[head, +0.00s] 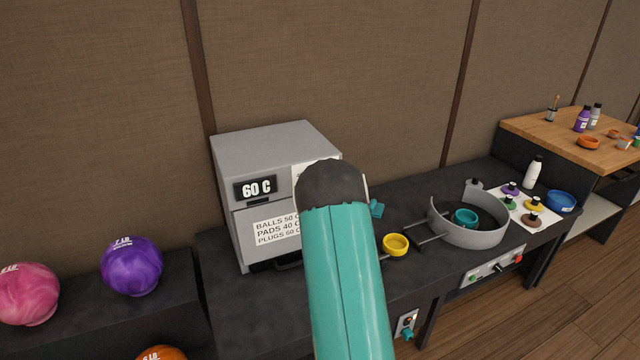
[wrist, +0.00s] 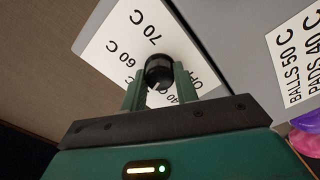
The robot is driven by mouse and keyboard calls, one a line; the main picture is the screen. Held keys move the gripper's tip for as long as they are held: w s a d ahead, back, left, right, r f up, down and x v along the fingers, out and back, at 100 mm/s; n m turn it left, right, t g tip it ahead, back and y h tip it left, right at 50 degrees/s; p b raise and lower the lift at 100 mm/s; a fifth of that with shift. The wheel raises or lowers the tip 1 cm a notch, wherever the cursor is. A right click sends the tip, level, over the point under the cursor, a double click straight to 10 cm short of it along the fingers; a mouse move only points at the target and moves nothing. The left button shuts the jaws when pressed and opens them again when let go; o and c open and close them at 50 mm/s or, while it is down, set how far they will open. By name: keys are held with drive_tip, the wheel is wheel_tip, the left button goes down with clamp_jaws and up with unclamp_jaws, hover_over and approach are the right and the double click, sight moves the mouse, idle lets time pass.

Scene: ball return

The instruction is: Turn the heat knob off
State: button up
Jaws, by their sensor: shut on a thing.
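The heat knob (wrist: 159,70) is a small black round knob on a white dial plate (wrist: 117,41) in the wrist view. The plate carries marks for 70 C, 60 C and a partly covered 40 C and OFF. My gripper (wrist: 160,87) has its two green fingers on either side of the knob and is shut on it. A white pointer line shows on the knob's lower edge, but its exact setting is hard to tell. In the head view, the grey heater box (head: 262,150) has a display (head: 256,188) reading 60 C. My arm hides the knob there.
A label (head: 276,229) on the box lists balls 50 C, pads 40 C and plugs 60 C. Purple (head: 131,266) and pink (head: 28,294) balls lie at left.

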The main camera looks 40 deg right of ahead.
drive_tip(key=shift+f+n, duration=0.15)
drive_tip(key=shift+n, duration=10.35)
drive_tip(key=o, duration=1)
drive_tip(key=shift+s, duration=0.1)
drive_tip(key=v, duration=1.3)
drive_tip(key=shift+s+a, duration=0.15)
drive_tip(key=shift+s, duration=0.15)
